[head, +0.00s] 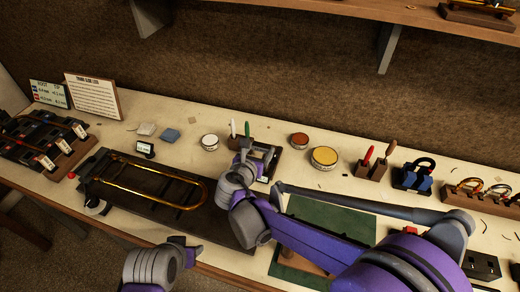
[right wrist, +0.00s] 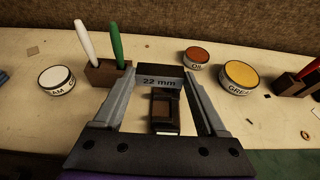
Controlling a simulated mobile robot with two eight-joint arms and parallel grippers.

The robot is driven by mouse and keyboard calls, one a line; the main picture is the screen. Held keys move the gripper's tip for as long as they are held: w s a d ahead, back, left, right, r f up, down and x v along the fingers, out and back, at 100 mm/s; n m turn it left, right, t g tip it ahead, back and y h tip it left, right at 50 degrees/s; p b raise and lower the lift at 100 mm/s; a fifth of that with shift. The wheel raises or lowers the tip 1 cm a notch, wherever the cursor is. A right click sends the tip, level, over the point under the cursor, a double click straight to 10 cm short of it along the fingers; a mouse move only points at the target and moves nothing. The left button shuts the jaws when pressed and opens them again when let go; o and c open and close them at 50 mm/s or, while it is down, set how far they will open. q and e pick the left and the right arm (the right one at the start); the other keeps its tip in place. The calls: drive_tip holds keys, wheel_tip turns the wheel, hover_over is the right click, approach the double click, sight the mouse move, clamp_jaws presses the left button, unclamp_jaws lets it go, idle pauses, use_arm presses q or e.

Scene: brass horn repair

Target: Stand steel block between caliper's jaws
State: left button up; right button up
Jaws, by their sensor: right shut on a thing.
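A dark steel block (right wrist: 160,80) marked "22 mm" is between the fingertips of my right gripper (right wrist: 157,88) in the right wrist view. The gripper is shut on it. In the head view my right gripper (head: 243,152) is over the bench near the back, and its own arm hides part of that spot. A small dark framed item (right wrist: 164,110) with a brown middle lies below and nearer than the block; I cannot tell whether it is part of the caliper. The caliper's jaws are not clearly seen. My left gripper (head: 186,252) is low at the front, its fingers unclear.
A pen holder (right wrist: 106,72) with white and green pens stands close left of the block. The oil tin (right wrist: 196,58) and grease tin (right wrist: 240,74) are to the right. A brass slide lies on a dark tray (head: 125,198) at left. A green mat (head: 335,218) lies right.

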drive_tip(key=shift+f, duration=0.1)
use_arm(q)
drive_tip(key=shift+s+f+b, duration=0.3)
drive_tip(key=shift+f+b, duration=0.3)
drive_tip(key=shift+f, duration=0.2)
drive_tip(key=shift+s+f+b, duration=0.25)
drive_tip(key=shift+f+b, duration=0.3)
drive_tip(key=shift+f, duration=0.25)
use_arm(e)
drive_tip(key=shift+f, duration=2.35)
use_arm(q)
drive_tip(key=shift+s+f+b, duration=0.1)
drive_tip(key=shift+f+b, duration=0.25)
use_arm(e)
drive_tip(key=shift+s, duration=0.1)
use_arm(q)
drive_tip(key=shift+f, duration=0.15)
use_arm(e)
drive_tip(key=shift+f, duration=0.15)
